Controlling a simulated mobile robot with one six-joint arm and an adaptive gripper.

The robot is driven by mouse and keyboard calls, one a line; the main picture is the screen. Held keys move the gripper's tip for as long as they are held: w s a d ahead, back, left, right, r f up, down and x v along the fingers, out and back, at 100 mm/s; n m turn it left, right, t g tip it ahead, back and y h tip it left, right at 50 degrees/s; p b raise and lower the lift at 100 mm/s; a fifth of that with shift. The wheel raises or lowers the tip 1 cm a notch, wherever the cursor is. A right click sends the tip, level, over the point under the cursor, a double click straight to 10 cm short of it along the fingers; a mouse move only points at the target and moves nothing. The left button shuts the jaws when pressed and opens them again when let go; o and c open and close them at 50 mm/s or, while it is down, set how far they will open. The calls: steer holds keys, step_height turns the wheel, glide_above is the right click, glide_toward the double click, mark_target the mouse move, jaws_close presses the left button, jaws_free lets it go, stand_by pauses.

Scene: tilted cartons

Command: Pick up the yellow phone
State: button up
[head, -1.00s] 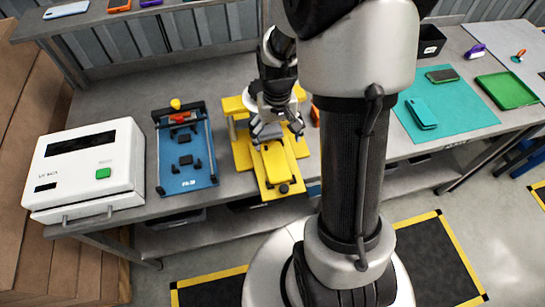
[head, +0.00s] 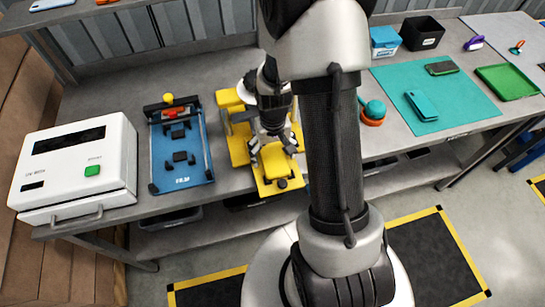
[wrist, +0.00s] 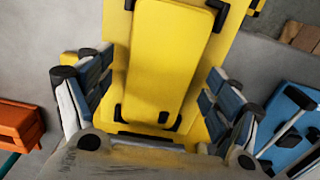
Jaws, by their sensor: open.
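The yellow phone (wrist: 165,62) lies on a yellow fixture (wrist: 232,45) in the wrist view, a rounded slab with dark pieces at its corners. In the head view the yellow fixture (head: 238,150) stands on the bench, and my gripper hides most of the phone. My gripper (head: 272,156) is open over the phone's near part. In the wrist view my gripper (wrist: 155,92) has one finger on each side of the phone, with a gap on both sides. I cannot tell how far the fingertips are above the fixture.
A blue jig (head: 182,160) stands left of the fixture, with a white box machine (head: 75,165) beyond it. An orange-and-teal round object (head: 373,112) lies to the right. A teal mat (head: 455,112) holds a teal phone (head: 421,105) and a dark green one.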

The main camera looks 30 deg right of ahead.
steer(key=shift+r, duration=0.1)
steer(key=shift+c, duration=0.4)
steer(key=c, duration=1.3)
